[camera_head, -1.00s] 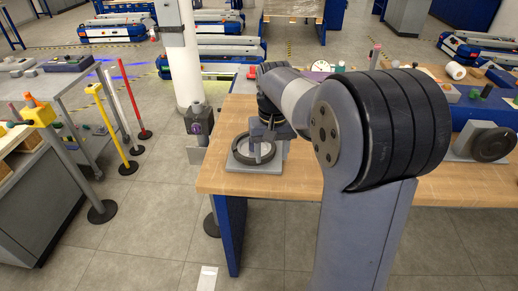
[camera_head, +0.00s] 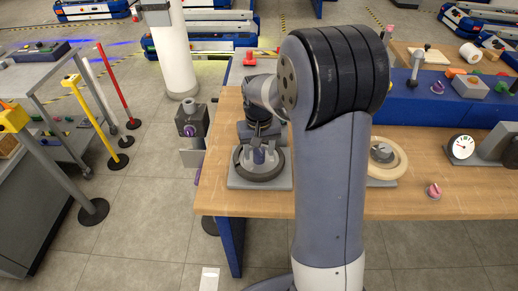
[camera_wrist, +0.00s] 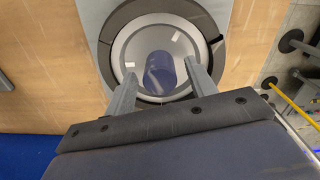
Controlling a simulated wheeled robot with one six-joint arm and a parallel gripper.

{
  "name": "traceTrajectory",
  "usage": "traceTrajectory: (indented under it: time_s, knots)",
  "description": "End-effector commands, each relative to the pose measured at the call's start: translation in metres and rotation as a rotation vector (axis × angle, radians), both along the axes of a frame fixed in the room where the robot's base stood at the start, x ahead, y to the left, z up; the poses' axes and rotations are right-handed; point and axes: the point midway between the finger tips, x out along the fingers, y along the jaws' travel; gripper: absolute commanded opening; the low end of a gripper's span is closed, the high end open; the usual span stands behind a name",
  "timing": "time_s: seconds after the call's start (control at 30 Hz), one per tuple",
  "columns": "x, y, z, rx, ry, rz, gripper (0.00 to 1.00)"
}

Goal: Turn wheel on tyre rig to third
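A black tyre-like wheel (camera_head: 274,172) sits on a grey base plate (camera_head: 237,182) at the left end of the wooden table. In the wrist view its dark ring (camera_wrist: 222,48) surrounds a pale grey disc (camera_wrist: 148,28) with a blue-violet knob (camera_wrist: 160,75) at the centre. My gripper (camera_head: 258,154) is over the wheel, pointing down. In the wrist view my gripper (camera_wrist: 161,68) is open, one finger on each side of the knob, with gaps to it. I cannot tell whether the fingertips touch the wheel. No pointer or numbered marks are readable on it.
A beige ring wheel (camera_head: 398,166), a white dial (camera_head: 462,146) and a pink knob (camera_head: 433,190) are farther right on the wooden table (camera_head: 455,205). A grey box with a violet knob (camera_head: 190,130) stands just left of the table. Poles stand on the floor at left.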

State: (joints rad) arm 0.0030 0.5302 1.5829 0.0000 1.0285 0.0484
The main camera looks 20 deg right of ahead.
Motion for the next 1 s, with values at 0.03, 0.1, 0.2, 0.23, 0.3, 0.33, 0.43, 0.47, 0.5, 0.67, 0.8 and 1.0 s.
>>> traceTrajectory:
  time_s: [0.03, 0.1, 0.2, 0.23, 0.3, 0.33, 0.43, 0.47, 0.5, 0.67, 0.8, 1.0]
  knots:
    - [0.0001, 0.0, 0.0002, 0.0, 0.0, 0.0, 0.49]
    - [0.0001, 0.0, 0.0002, 0.0, 0.0, 0.0, 0.44]
    - [0.0001, 0.0, 0.0003, 0.0, 0.0, 0.0, 0.35]
    - [0.0001, 0.0, 0.0004, 0.0, 0.0, 0.0, 0.33]
    - [0.0001, 0.0, 0.0004, 0.0, 0.0, 0.0, 0.27]
    - [0.0001, 0.0, 0.0004, 0.0, 0.0, 0.0, 0.25]
    - [0.0001, 0.0, 0.0005, 0.0, 0.0, 0.0, 0.17]
    - [0.0001, 0.0, 0.0005, 0.0, 0.0, 0.0, 0.14]
    - [0.0001, 0.0, 0.0005, 0.0, 0.0, 0.0, 0.11]
    - [0.0001, 0.0, 0.0005, 0.0, 0.0, 0.0, 0.0]
    - [0.0001, 0.0, 0.0006, 0.0, 0.0, 0.0, 0.0]
    - [0.0002, 0.0, 0.0006, 0.0, 0.0, 0.024, 0.0]
